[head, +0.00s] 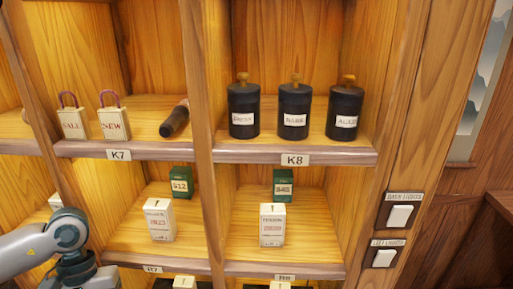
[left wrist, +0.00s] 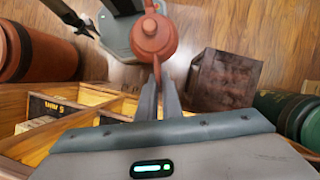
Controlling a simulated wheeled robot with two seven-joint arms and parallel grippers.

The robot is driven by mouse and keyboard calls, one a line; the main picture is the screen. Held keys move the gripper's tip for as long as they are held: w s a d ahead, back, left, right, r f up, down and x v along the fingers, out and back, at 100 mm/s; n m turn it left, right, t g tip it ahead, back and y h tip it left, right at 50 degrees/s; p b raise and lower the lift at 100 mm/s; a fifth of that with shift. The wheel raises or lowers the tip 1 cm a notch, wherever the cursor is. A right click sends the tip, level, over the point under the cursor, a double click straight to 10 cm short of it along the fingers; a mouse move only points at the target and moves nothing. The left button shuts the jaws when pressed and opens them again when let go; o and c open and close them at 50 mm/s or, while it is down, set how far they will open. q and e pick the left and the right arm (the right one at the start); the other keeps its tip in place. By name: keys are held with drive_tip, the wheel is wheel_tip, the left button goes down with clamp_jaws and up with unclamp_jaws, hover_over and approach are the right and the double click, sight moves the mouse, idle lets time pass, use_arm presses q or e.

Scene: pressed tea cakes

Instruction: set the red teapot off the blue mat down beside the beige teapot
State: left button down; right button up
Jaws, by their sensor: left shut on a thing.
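The red teapot (left wrist: 154,38) is in the left wrist view, seen from above with its round lid and knob. My left gripper (left wrist: 157,78) is shut on a narrow part of it at its near side and holds it above the wooden floor. In the head view only my left arm shows at the lower left; its gripper and the teapot are out of that picture. A dark pronged shape at the top left of the left wrist view may be my right gripper; its jaws are unclear. The beige teapot and the blue mat are not in view.
A wooden shelf K8 (head: 295,160) holds dark labelled jars (head: 293,108); shelf K7 holds tags and a dark roll. White and green boxes stand below. The left wrist view shows a brown box (left wrist: 225,80), a green cylinder (left wrist: 290,110) and a reddish cylinder (left wrist: 35,50).

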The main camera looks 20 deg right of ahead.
use_arm(q)
drive_tip(key=w+x, duration=0.1)
drive_tip(key=x, duration=1)
drive_tip(key=shift+f, duration=0.35)
drive_tip(key=shift+s, duration=0.1)
